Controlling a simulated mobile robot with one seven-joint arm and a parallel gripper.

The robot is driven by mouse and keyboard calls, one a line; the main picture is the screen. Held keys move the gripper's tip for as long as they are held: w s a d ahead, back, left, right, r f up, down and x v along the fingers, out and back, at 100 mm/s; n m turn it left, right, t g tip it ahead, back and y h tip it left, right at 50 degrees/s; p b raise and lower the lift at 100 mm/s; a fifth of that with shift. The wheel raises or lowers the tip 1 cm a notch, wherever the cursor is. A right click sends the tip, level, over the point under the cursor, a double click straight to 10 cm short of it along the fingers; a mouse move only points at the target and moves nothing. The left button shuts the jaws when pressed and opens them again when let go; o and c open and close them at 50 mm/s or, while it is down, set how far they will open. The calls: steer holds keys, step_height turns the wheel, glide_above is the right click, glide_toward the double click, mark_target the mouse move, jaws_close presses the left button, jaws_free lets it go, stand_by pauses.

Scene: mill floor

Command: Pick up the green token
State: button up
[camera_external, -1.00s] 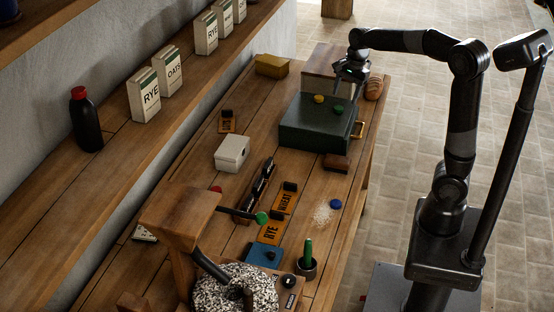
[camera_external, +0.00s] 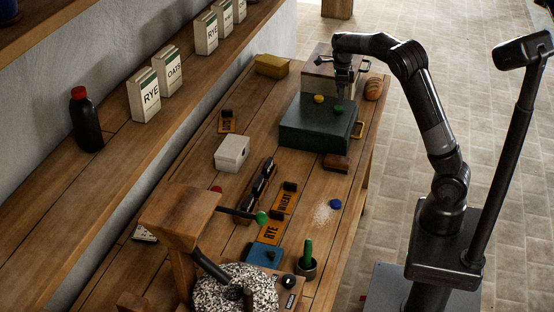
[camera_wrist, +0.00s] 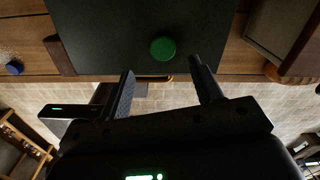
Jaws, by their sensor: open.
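The green token (camera_external: 338,109) is a small round disc lying on top of the dark green box (camera_external: 312,139), near its right side. It also shows in the wrist view (camera_wrist: 163,49), where it lies just beyond the fingertips and roughly centred between them. My gripper (camera_external: 343,92) points down, close to the token at the box's far side. In the wrist view my gripper (camera_wrist: 162,66) has its two fingers apart with nothing between them. The exact height above the box is hard to tell.
A yellow token (camera_external: 319,98) lies on the same box, left of the green one. A blue token (camera_external: 336,204) and a brown block (camera_external: 336,163) lie on the bench in front.

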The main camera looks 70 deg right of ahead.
mark_target(339, 107)
steer(key=f, duration=0.5)
steer(key=shift+w+d+f, duration=0.15)
steer(key=shift+d+f, duration=0.05)
steer(key=shift+f, duration=0.2)
steer(key=c, duration=1.1)
